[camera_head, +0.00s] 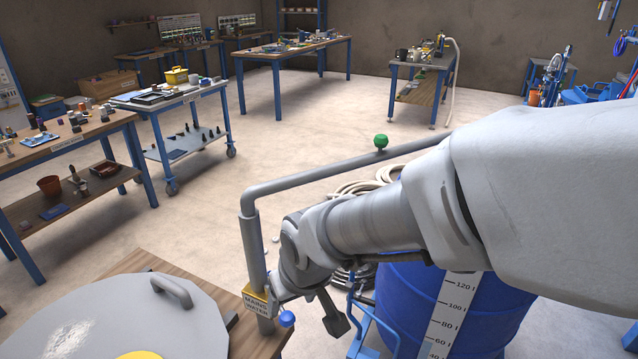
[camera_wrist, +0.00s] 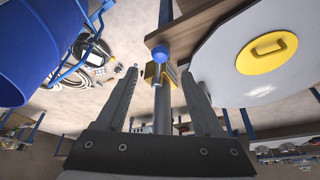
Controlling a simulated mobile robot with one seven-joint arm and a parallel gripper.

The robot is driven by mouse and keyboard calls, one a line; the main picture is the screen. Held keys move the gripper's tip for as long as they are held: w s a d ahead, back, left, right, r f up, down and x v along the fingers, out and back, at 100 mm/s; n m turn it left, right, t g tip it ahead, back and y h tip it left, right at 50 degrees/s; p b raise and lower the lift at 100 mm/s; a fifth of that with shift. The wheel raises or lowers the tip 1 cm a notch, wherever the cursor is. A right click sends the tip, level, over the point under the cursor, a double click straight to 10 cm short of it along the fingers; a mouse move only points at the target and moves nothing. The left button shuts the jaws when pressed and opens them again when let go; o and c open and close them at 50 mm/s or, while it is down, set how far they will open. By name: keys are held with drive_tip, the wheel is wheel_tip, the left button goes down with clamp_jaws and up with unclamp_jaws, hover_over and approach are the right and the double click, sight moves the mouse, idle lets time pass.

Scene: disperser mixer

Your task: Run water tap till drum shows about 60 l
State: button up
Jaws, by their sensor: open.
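The water tap is a grey standpipe (camera_head: 253,245) with a yellow "MAINS WATER" label (camera_head: 257,303) and a blue knob (camera_head: 287,318) low on it. The blue knob also shows in the wrist view (camera_wrist: 160,54). My gripper (camera_wrist: 160,74) is open and empty, its fingers apart to either side of the pipe and label in that view, with the knob just past the tips. Contact cannot be told. The blue drum (camera_head: 400,295) stands right of the tap, with a white litre scale (camera_head: 452,308) marked 40 to 120. My arm hides the drum's top; no water level is visible.
A grey round lid (camera_head: 95,320) with a handle and yellow disc lies on a wooden table beside the tap. A green knob (camera_head: 381,141) sits on the pipe's horizontal arm. A coiled hose (camera_head: 360,187) lies on the floor behind. Open floor lies beyond, towards the workbenches.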

sight(287, 316)
drive_tip(key=b+x, duration=0.1)
drive_tip(key=x, duration=0.7)
drive_tip(key=shift+f, duration=0.15)
drive_tip(key=shift+a, duration=0.1)
clamp_jaws()
drive_tip(key=shift+b, duration=0.3)
idle(0.8)
